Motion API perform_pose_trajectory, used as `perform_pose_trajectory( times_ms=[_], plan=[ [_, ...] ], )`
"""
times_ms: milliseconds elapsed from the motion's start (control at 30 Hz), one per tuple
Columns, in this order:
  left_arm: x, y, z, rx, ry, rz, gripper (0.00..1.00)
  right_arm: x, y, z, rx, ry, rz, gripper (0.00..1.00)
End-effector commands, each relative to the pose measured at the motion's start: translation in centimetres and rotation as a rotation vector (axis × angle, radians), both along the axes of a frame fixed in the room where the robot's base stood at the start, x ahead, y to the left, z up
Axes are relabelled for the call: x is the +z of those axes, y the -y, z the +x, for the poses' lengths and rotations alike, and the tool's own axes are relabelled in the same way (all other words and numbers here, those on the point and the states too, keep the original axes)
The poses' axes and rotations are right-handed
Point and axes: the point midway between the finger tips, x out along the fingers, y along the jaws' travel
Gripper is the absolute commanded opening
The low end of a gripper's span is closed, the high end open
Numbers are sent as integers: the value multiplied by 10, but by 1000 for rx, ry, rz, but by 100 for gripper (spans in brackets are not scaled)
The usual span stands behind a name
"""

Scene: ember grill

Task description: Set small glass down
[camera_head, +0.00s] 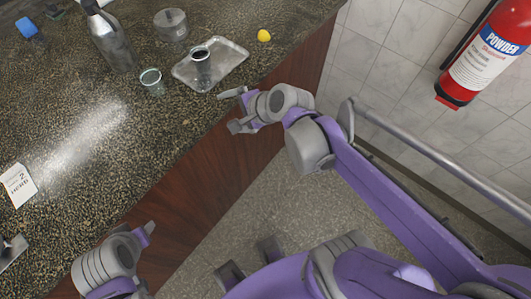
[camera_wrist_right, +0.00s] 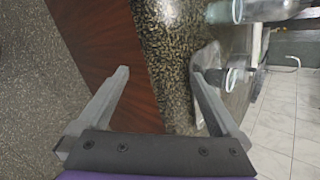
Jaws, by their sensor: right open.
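A small clear greenish glass (camera_head: 152,81) stands upright and free on the stone counter, left of the metal tray. A taller glass with a dark top (camera_head: 203,72) stands on the tray (camera_head: 226,75). My right gripper (camera_head: 229,112) is open and empty at the counter's edge, apart from both glasses. In the right wrist view its open fingers (camera_wrist_right: 160,74) have the wooden counter front and stone top between them. My left arm's end (camera_head: 108,262) shows at the lower left; its finger gap is unclear.
A metal bottle (camera_head: 113,42), a lidded metal pot (camera_head: 171,24) and a yellow lemon-like thing (camera_head: 264,36) stand around the tray. A white card (camera_head: 17,185) is at the left. The counter's middle is clear. A fire extinguisher (camera_head: 487,55) hangs on the wall.

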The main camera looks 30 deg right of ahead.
Motion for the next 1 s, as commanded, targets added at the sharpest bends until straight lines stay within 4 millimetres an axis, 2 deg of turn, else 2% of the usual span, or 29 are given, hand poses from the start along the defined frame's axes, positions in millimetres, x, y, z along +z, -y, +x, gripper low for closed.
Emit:
perform_pose_trajectory(
  times_ms=[33, 100, 200, 333, 500, 1000],
  plan=[
    [0, 0, 0, 0, 0, 0, 50, -11, -6, -25, 153, 11, -171, 100],
    [0, 0, 0, 0, 0, 0, 50, -26, -6, -55, 384, 24, -418, 100],
    [0, 0, 0, 0, 0, 0, 50, -45, 0, -92, 689, 32, -717, 100],
    [0, 0, 0, 0, 0, 0, 50, -60, 12, -123, 988, 30, -981, 100],
    [0, 0, 0, 0, 0, 0, 50, -67, 22, -139, 1167, 22, -1126, 100],
    [0, 0, 0, 0, 0, 0, 50, -67, 23, -139, 1178, 22, -1137, 100]
  ],
)
